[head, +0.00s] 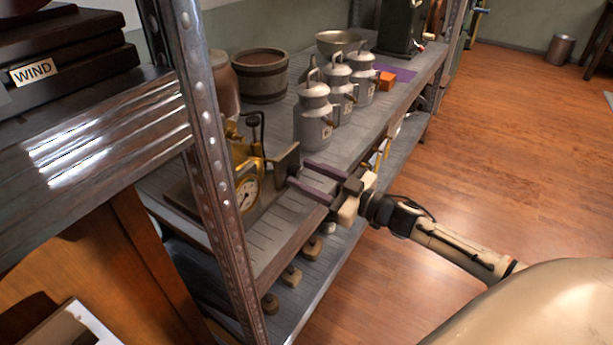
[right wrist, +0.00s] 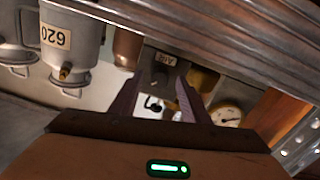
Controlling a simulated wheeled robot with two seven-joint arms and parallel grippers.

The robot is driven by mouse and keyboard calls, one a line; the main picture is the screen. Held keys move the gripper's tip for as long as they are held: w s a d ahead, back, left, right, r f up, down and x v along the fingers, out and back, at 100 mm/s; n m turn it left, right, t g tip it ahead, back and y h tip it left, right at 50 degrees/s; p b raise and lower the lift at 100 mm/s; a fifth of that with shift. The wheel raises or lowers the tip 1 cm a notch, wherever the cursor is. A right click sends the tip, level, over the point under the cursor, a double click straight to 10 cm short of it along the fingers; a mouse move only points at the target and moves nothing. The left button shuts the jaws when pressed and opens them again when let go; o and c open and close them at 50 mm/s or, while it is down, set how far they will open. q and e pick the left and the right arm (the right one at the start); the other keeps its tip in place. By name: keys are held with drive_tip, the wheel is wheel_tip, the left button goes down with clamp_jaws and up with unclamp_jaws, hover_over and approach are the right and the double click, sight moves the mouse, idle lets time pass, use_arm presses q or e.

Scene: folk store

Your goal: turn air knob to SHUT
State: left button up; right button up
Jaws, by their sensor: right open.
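The brass device with a round gauge (head: 247,193) stands on the middle shelf in the head view; its gauge also shows in the right wrist view (right wrist: 226,115). A small label (right wrist: 166,58) that seems to read AIR is on a dark panel ahead of my fingers. The air knob is not clear; something dark below the label lies between the fingertips, and I cannot tell its setting. My right gripper (head: 298,172) is open, with its purple fingers pointing at the device's right side. In the right wrist view the fingers (right wrist: 172,76) straddle the dark area. My left gripper is not in view.
Several grey metal cans (head: 314,118) stand on the shelf right of the device, with a wooden bucket (head: 261,77) behind. A riveted metal post (head: 208,140) rises left of the device. The wooden floor (head: 520,150) to the right is clear.

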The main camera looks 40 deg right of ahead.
drive_tip(key=shift+w+a, duration=0.1)
drive_tip(key=shift+w, duration=0.1)
drive_tip(key=c, duration=1.1)
drive_tip(key=shift+o, duration=0.2)
